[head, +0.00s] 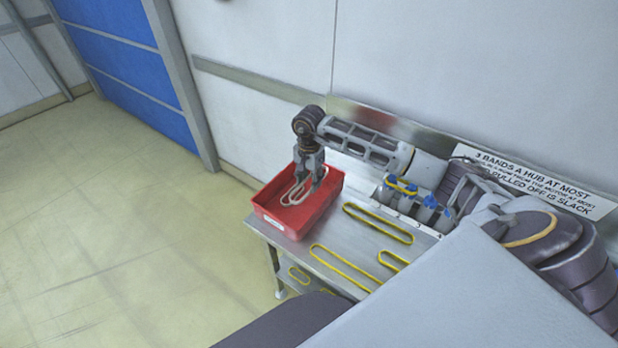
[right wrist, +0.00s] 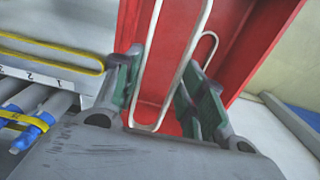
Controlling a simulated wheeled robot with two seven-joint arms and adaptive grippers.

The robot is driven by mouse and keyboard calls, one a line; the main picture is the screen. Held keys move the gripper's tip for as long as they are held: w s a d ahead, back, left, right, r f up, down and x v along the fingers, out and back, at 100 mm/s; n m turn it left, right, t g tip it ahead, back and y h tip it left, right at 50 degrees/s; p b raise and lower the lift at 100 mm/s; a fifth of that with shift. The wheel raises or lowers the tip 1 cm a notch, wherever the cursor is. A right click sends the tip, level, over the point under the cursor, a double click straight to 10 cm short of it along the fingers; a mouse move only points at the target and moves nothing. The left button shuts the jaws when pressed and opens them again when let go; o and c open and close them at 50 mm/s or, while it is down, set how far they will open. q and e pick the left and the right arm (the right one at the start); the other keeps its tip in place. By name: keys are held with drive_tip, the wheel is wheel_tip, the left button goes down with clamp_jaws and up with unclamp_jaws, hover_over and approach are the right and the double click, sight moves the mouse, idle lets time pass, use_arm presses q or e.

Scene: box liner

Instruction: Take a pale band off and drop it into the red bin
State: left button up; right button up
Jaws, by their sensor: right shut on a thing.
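My right gripper (head: 311,172) is over the red bin (head: 327,208) at the table's left end, pointing down. It is shut on a pale band (head: 293,196), a long loop hanging slack over the bin. In the right wrist view the pale band (right wrist: 184,62) passes between the fingers (right wrist: 158,88), with the red bin (right wrist: 262,22) behind it. I cannot tell whether the band touches the bin floor. My left gripper is not in view.
Blue-topped posts (head: 430,201) stand at the table's back, with a yellow band (head: 402,187) on them. Loose yellow bands (head: 378,230) lie on the grey table right of the bin. A sign (head: 560,188) stands behind. Floor left of the table is clear.

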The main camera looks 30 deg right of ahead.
drive_tip(key=shift+f+b, duration=1.6)
drive_tip(key=shift+f, duration=2.6)
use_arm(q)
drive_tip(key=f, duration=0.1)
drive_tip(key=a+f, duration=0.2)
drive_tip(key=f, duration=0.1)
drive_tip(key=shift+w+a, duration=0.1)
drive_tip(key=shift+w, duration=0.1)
use_arm(e)
drive_tip(key=o, duration=0.9)
drive_tip(key=shift+c, duration=0.2)
drive_tip(key=shift+o, duration=0.7)
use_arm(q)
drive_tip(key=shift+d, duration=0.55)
